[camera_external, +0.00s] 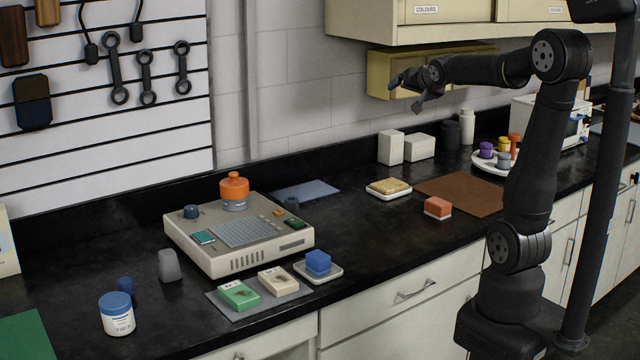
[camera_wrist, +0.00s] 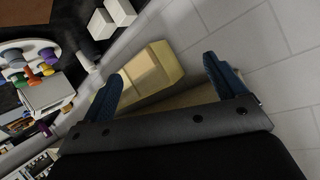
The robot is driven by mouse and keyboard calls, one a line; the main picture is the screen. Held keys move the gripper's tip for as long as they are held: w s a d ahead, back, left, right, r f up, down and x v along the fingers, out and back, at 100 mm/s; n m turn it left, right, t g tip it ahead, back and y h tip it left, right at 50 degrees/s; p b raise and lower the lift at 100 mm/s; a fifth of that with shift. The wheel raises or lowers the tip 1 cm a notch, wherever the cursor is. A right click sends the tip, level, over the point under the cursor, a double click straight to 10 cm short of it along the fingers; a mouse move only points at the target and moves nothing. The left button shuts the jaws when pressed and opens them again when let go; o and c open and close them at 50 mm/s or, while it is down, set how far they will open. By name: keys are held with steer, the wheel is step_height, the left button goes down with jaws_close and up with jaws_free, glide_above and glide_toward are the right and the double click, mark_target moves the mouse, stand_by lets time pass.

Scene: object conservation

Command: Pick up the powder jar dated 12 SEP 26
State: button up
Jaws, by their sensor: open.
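A white jar with a blue lid (camera_external: 117,315) stands upright at the front left of the black counter. Its label is too small to read. Small purple, yellow, grey and orange lidded containers stand on or beside a round white plate (camera_external: 481,165) at the right. The plate also shows in the wrist view (camera_wrist: 14,48). I can read no date on any of them. My gripper (camera_external: 404,90) is raised high near the wall, far from the blue-lidded jar. In the wrist view its blue fingers (camera_wrist: 165,88) are spread with nothing between them.
A beige device (camera_external: 240,255) with an orange-topped pot (camera_external: 234,190) stands left of centre. A grey mat (camera_external: 228,306) holds two small boxes. A yellowish wall box (camera_external: 390,72) is close behind my gripper, under the cabinet (camera_external: 400,22). The middle counter is partly clear.

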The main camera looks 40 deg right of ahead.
steer(key=w+a+f+n+g+y, duration=0.1)
steer(key=w+a+n+y, duration=0.2)
steer(key=a, duration=0.7)
steer(key=w+a+f+n+g+y, duration=0.1)
steer(key=w+a+f+n, duration=0.3)
steer(key=a, duration=0.7)
steer(key=w+a+r+n+g+y, duration=0.15)
steer(key=w+a, duration=0.35)
steer(key=a, duration=0.5)
steer(key=n+g+y, duration=0.4)
steer(key=n+g, duration=0.3)
steer(key=n, duration=0.8)
glide_above(122, 301)
steer(key=s+d, duration=0.1)
steer(key=d, duration=0.6)
step_height(122, 301, down, 13)
steer(key=x, duration=1.1)
steer(key=shift+s+a+f, duration=0.1)
steer(key=shift+s+a, duration=0.05)
steer(key=shift+a, duration=0.05)
steer(key=shift+w+x, duration=0.2)
steer(key=shift+x, duration=1.3)
steer(key=shift+w+x, duration=0.2)
steer(key=shift+x, duration=1.3)
steer(key=shift+d, duration=0.1)
